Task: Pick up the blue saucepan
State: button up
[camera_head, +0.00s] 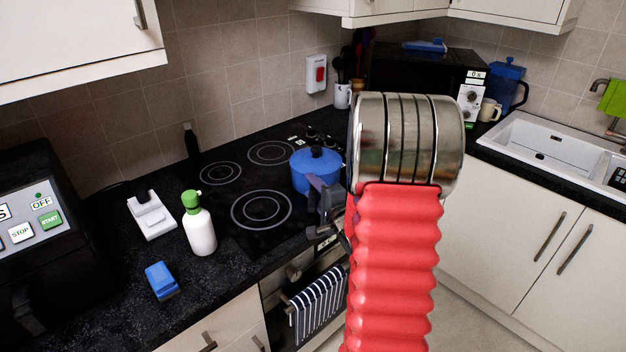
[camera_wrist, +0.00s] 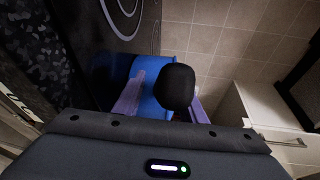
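The blue saucepan (camera_head: 305,174) stands on the black hob with its blue lid on and a black knob on top. In the wrist view the blue pan (camera_wrist: 146,68) lies close beyond my gripper (camera_wrist: 166,86). The two purple fingers stand apart, with the black knob (camera_wrist: 174,87) showing between them. My gripper looks open. Whether the fingers touch the pan cannot be told, and the pan's handle is hidden.
A white bottle with a green cap (camera_head: 199,225), a white scale-like device (camera_head: 150,214) and a blue sponge (camera_head: 161,280) are on the counter at left. A striped towel (camera_head: 318,307) hangs on the oven handle below.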

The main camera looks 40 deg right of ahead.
jog(key=shift+s+d, duration=0.1)
dwell(0.3)
jog(key=shift+c, duration=0.7)
grip_shut()
